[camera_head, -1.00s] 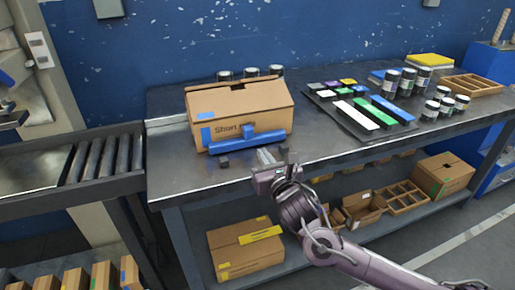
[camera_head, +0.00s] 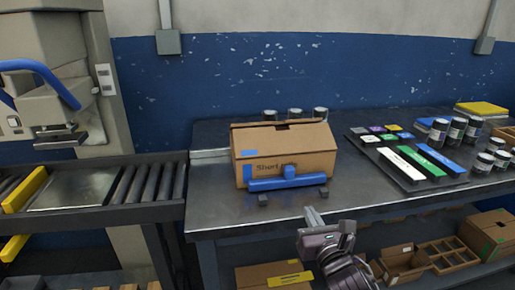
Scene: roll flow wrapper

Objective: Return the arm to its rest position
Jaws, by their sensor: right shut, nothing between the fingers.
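My right gripper (camera_head: 326,220) comes in from the bottom, low at the front edge of the metal table (camera_head: 220,208). Its jaws are shut and empty, and it is apart from the box. A cardboard box (camera_head: 310,145) with printed lettering stands on the table, with a blue bar-shaped tool (camera_head: 288,183) against its front. My left gripper is not in view.
A roller conveyor (camera_head: 150,185) adjoins the table on the left, with a machine (camera_head: 45,60) behind it. A tray of coloured blocks (camera_head: 440,182) and several dark jars (camera_head: 455,132) stand on the right. Cartons (camera_head: 275,275) sit on the lower shelf.

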